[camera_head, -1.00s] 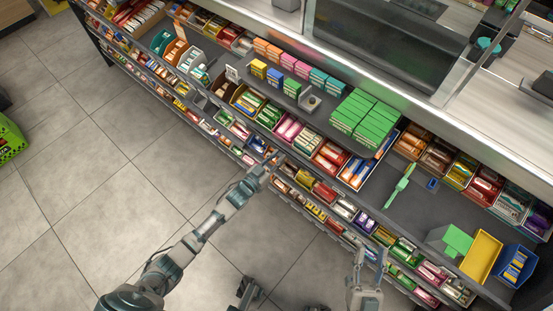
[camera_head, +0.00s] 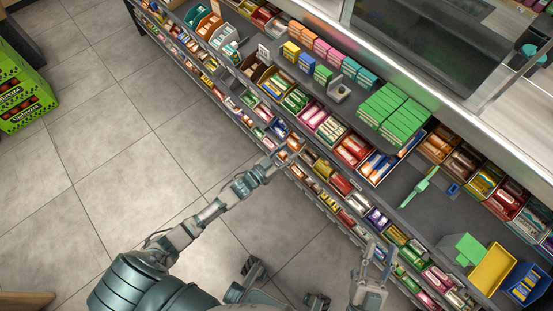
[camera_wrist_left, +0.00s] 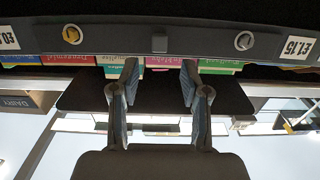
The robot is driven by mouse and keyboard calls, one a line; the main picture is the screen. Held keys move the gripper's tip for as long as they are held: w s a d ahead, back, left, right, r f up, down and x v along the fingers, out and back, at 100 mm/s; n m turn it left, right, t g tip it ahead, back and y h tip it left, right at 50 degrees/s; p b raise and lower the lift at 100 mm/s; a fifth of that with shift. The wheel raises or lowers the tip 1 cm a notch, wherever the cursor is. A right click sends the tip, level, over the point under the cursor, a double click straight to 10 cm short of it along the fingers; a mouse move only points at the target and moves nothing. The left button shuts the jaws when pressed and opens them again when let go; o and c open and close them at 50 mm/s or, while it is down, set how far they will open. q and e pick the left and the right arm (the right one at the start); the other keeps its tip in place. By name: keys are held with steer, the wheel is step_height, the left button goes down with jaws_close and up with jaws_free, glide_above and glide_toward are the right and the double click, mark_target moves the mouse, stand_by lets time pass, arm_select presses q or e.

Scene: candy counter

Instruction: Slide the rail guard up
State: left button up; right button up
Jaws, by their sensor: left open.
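A dark grey rail (camera_wrist_left: 200,43) runs across the top of the left wrist view, with a small square tab at its middle and a round fastener on either side. I take it to be the rail guard. My left gripper (camera_wrist_left: 155,82) is open and empty, its two fingers pointing at the rail and apart from it, one on each side of the tab. In the head view my left gripper (camera_head: 280,158) is at the front of the candy shelves; the rail cannot be made out there. My right gripper (camera_head: 378,254) looks open and empty, in front of the shelves further right.
Candy boxes show just beyond the rail, and price labels (camera_wrist_left: 300,47) sit on it. Stacked green boxes (camera_head: 394,112), a green-handled item (camera_head: 418,187) and a yellow bin (camera_head: 492,267) are on the counter.

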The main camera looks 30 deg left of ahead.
arm_select(q)
steer(key=v, duration=0.7)
stand_by(0.3)
